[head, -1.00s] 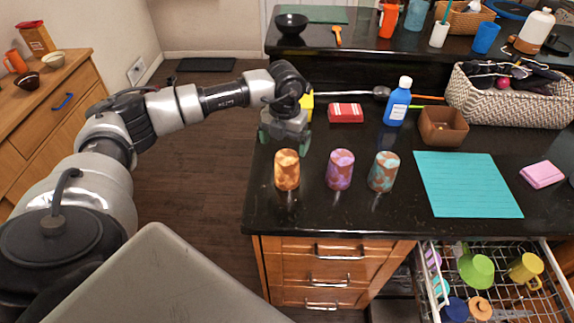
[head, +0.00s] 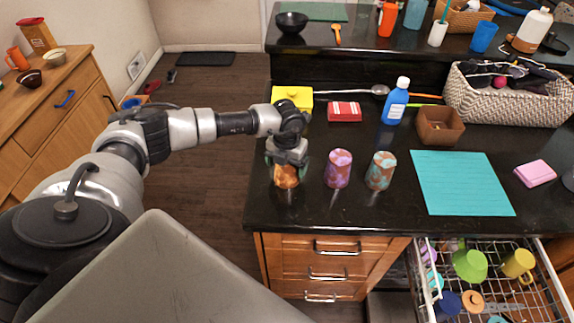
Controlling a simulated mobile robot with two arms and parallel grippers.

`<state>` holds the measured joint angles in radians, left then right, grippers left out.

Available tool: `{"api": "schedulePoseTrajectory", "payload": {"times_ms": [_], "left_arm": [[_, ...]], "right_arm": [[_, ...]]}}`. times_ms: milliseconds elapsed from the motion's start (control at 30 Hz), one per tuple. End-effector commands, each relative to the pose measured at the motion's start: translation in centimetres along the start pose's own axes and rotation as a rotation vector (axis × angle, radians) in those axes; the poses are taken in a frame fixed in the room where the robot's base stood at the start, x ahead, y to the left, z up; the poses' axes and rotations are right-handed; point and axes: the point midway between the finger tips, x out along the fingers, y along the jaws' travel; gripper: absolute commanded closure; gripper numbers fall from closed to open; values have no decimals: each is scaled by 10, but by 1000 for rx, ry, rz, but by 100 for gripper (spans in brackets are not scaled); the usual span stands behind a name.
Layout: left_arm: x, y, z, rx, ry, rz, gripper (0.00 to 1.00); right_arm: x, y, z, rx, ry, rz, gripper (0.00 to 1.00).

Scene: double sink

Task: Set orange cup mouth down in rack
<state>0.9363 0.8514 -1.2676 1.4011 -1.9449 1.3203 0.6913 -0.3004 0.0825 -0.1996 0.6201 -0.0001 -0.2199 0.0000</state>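The orange patterned cup (head: 286,179) stands upright near the left end of the black counter. My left gripper (head: 287,168) is over it from above, with its fingers down at the cup's sides and hiding its upper part. I cannot tell whether the fingers press on the cup. The white wire rack (head: 432,293) is in the pulled-out drawer at lower right. It holds a green cup (head: 470,265), a yellow mug (head: 517,264), a blue item (head: 447,304) and other pieces. My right gripper is not in view.
A purple patterned cup (head: 338,169) and a teal-brown cup (head: 381,171) stand to the right. A teal mat (head: 462,183) lies bare beyond them.

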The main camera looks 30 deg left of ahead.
Motion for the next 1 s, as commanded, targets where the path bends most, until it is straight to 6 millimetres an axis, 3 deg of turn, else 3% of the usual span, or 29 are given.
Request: {"api": "schedulePoseTrajectory", "payload": {"times_ms": [33,300,667,900,1000], "left_arm": [[0,0,0,0,0,0,19],[-1,0,0,0,0,0,57],[-7,0,1,-1,-2,-1,57],[-40,0,1,2,-7,-2,57],[-52,-23,-11,9,-4,-3,57]], "right_arm": [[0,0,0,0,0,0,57],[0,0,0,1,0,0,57],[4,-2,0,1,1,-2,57],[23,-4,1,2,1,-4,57],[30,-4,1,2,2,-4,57]]}}
